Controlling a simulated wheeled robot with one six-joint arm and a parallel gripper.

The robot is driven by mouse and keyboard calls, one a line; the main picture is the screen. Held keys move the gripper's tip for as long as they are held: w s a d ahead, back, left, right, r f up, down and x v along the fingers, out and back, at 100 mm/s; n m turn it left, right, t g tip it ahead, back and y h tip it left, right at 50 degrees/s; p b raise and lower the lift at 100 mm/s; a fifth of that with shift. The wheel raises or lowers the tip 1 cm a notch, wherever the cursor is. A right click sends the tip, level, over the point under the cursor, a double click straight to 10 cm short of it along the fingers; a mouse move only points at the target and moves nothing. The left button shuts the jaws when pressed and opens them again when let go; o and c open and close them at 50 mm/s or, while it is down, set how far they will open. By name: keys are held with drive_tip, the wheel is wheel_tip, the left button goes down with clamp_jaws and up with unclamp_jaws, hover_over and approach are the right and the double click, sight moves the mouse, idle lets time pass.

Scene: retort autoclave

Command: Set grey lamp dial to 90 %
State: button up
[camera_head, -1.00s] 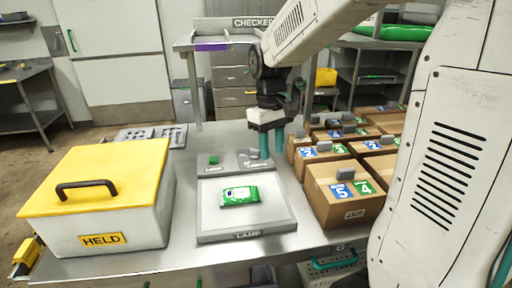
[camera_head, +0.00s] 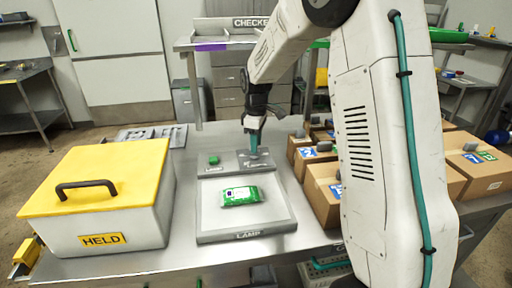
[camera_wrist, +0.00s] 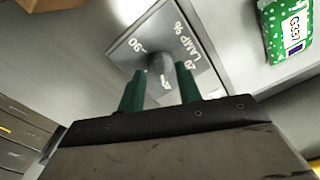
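The grey lamp dial (camera_wrist: 158,64) is a knob on a grey plate marked "LAMP %" with "90" at one side, in the wrist view. Its exact setting cannot be read. My gripper (camera_wrist: 158,84) has its two teal fingers apart, one on either side of the dial; contact with the knob cannot be made out. In the head view my gripper (camera_head: 253,146) points down over the dial plate (camera_head: 266,165), at the back of the steel table, and largely hides the dial.
A green switch (camera_head: 213,160) sits left of the dial. In front, a green packet (camera_head: 241,196) lies on the grey lamp tray (camera_head: 215,231). A yellow-lidded "HELD" box (camera_head: 104,204) stands left. Cardboard boxes (camera_head: 322,193) stand right, partly behind my arm.

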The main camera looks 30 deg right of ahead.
drive_tip(key=shift+f, duration=1.05)
clamp_jaws()
